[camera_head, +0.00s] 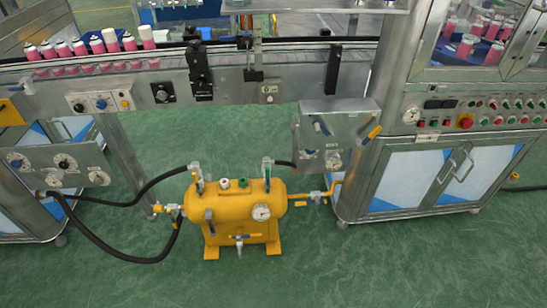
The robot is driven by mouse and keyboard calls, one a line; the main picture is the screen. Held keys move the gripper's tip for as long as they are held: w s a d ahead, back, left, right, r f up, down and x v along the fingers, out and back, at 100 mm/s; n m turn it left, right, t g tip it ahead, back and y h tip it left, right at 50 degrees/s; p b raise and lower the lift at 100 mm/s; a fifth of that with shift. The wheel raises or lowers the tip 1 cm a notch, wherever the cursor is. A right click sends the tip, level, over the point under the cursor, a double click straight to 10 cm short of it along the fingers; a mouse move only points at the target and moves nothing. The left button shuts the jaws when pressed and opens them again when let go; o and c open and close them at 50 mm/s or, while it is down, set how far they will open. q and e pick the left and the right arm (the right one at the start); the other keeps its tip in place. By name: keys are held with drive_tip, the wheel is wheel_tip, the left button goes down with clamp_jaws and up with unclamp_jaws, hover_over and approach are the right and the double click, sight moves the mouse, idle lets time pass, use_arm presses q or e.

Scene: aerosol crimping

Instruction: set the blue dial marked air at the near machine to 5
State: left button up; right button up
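No gripper of mine shows in the head view. Two blue dials are candidates. One blue dial (16,161) is at the left end of a grey panel (40,155) at the lower left, beside a dark dial (65,162) and a pale dial (97,177). A smaller blue knob (101,103) is on the conveyor's front panel, between a black knob (78,107) and a yellow one (124,104). The markings are too small to read, so I cannot tell which is marked air or what either is set to.
A yellow tank (235,207) with a gauge (261,212) stands on the green floor. Black hoses (105,257) run from it to the left panel. A grey valve box (335,130) and a control cabinet (420,185) are at the right. The front floor (380,265) is clear.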

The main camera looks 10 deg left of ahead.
use_arm(q)
drive_tip(key=shift+w, duration=0.15)
idle(0.9)
drive_tip(key=shift+w, duration=0.1)
idle(1.0)
